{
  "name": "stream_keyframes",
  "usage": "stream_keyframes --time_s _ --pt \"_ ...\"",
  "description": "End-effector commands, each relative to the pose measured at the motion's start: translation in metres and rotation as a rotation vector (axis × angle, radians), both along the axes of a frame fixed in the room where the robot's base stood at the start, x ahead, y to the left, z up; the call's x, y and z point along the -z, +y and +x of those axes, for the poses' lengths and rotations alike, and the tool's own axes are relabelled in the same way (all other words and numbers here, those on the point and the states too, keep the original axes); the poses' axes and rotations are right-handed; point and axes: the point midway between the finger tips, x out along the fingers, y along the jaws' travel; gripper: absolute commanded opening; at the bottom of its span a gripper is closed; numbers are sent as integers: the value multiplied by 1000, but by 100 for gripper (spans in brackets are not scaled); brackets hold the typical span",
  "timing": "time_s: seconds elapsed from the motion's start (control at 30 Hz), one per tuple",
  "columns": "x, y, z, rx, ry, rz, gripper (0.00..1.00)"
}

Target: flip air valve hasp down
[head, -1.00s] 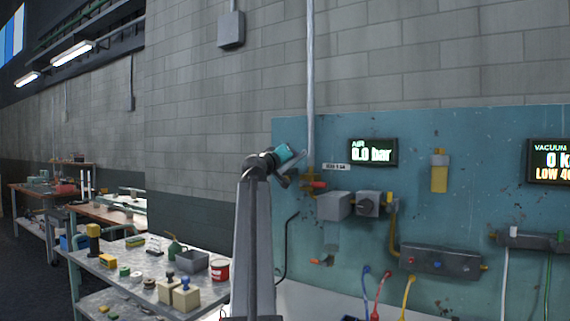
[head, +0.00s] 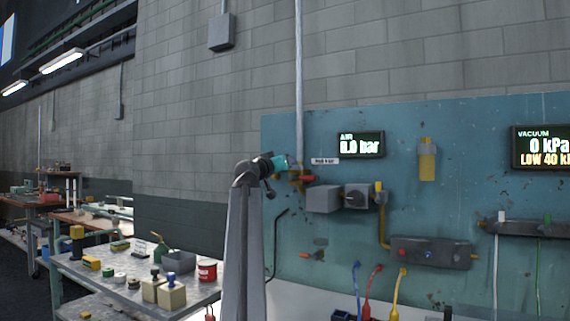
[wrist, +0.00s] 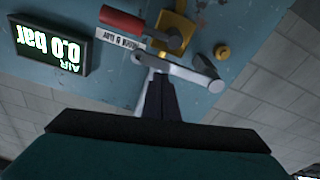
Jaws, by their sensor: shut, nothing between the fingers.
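The air valve shows in the wrist view, turned upside down, with a brass body (wrist: 178,30) and a red handle (wrist: 121,20). The grey metal hasp (wrist: 190,74) lies slantwise across the picture beside the brass body. My gripper (wrist: 158,82) is shut and empty, with its dark fingertips right at the hasp's left part. I cannot tell whether they touch it. In the head view the red handle (head: 308,179) shows just right of my teal wrist, and the hasp cannot be made out there.
The air display (head: 361,145) reads 0.0 bar, right of the valve. Grey boxes (head: 323,199) and a manifold (head: 432,252) are fixed to the blue panel (head: 470,140). A workbench (head: 120,275) with several small objects stands at the left. A grey conduit (head: 299,80) rises above the valve.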

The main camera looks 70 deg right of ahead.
Motion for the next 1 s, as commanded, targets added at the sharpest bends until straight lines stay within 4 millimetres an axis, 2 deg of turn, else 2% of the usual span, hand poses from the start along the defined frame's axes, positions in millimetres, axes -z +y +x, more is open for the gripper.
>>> stream_keyframes --time_s 0.2,0.73,1.0 --pt "8 0 -2 0 1 1 0" --pt "12 -1 -3 4 0 7 0" --pt "3 -2 -2 2 0 6 0"
